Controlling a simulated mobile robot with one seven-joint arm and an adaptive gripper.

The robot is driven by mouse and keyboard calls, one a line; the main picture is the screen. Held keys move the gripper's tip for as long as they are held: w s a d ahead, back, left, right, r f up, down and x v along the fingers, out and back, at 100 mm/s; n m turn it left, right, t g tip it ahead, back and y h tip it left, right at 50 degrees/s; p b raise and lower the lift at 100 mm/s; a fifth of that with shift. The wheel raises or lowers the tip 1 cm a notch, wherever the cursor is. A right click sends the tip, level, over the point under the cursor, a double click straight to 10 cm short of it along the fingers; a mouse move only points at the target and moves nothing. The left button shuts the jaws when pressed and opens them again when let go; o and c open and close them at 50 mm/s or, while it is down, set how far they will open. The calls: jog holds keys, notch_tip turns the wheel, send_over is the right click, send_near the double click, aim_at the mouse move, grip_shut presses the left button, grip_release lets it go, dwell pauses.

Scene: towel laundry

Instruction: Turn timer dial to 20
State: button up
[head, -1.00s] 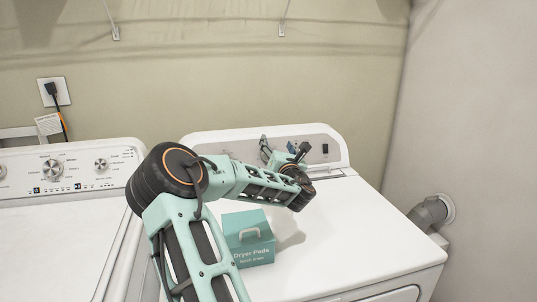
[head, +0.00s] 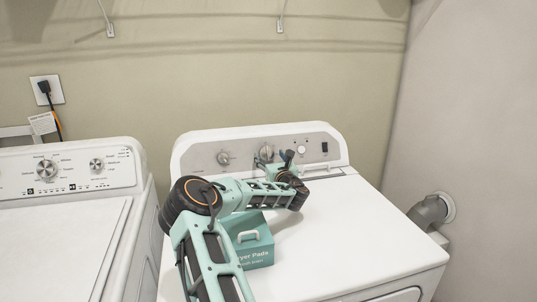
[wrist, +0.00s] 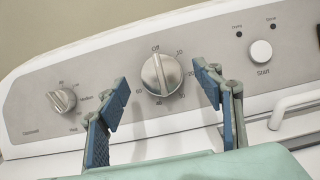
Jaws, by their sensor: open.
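The timer dial (wrist: 162,73) is a round silver knob with a raised ridge, on the grey dryer panel. The tips appear in front of the panel; the exact distance is unclear.
A smaller knob (wrist: 62,101) is left of the dial and a round start button (wrist: 261,52) is right of it. A teal dryer pads box (head: 248,240) stands on the dryer top (head: 340,230) below my arm. A washer (head: 60,240) stands at left.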

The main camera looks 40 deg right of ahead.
aim_at(267, 153)
jog(key=shift+x, duration=1.25)
jog(key=shift+c, duration=0.7)
jog(key=c, duration=1)
